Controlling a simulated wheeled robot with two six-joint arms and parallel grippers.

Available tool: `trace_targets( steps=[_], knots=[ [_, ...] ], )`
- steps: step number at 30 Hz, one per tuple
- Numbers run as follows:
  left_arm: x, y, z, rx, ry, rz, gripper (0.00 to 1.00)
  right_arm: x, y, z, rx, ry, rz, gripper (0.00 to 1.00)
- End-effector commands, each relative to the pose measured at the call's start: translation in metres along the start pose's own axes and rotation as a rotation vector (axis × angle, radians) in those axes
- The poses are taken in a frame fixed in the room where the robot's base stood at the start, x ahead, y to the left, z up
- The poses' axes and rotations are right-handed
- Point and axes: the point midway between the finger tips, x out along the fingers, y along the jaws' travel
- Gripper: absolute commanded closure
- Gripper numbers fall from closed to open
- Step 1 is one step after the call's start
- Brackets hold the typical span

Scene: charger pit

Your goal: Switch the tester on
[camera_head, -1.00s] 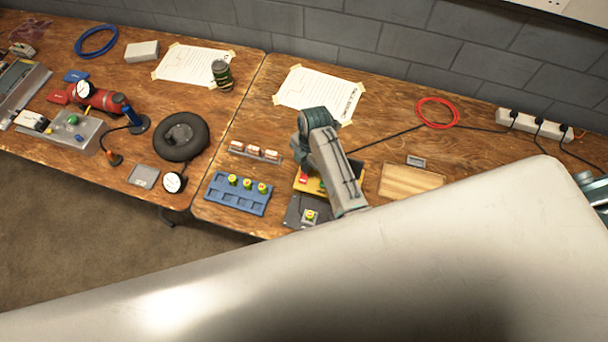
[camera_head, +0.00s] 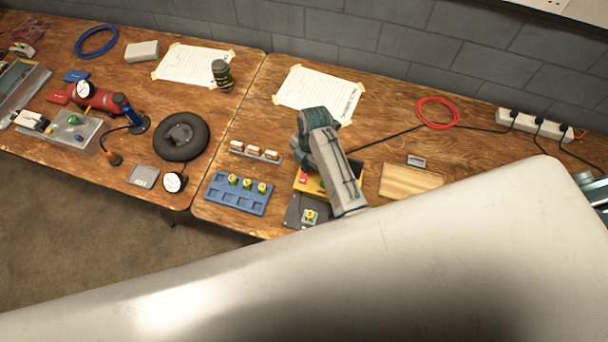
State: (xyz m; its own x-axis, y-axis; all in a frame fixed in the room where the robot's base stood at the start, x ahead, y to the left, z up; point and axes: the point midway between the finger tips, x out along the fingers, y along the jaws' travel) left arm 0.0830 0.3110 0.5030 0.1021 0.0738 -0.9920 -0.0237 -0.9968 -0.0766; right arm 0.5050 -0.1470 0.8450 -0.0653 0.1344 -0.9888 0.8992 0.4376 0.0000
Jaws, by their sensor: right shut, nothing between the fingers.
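The tester, a yellow box (camera_head: 301,187) with a red part and a green part on top, is on the right-hand table, largely covered by my right arm. My right gripper (camera_head: 318,182) is over the tester, with the grey and teal arm links in front of it. It is shut and empty. Its fingertips are hidden, so I cannot tell whether they touch the tester. A dark grey unit (camera_head: 296,213) with one battery cell on it lies at the near side of the tester. My left gripper is not in view.
A blue tray (camera_head: 222,205) with several cells stands left of the tester. A row of red-and-white blocks (camera_head: 255,152) lies behind it. A wooden board (camera_head: 411,181) lies right, and a black cable runs to the power strip (camera_head: 540,125). My pale body part covers the foreground.

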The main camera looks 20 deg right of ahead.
Motion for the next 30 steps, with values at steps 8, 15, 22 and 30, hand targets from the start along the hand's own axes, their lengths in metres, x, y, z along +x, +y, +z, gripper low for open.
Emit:
trace_targets(
  steps=[8, 15, 22, 30],
  knots=[
    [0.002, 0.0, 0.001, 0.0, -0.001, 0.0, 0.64, 0.004, 0.0, 0.001, 0.0, 0.0, 0.0, 1.0],
    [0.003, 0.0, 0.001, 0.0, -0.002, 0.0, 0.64, 0.007, 0.0, 0.001, 0.0, 0.0, 0.0, 1.0],
    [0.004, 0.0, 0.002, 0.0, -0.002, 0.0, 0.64, 0.011, 0.0, 0.002, 0.0, 0.0, 0.0, 1.0],
    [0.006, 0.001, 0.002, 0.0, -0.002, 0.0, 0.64, 0.015, 0.0, 0.002, 0.0, 0.0, 0.0, 1.0]
  ],
)
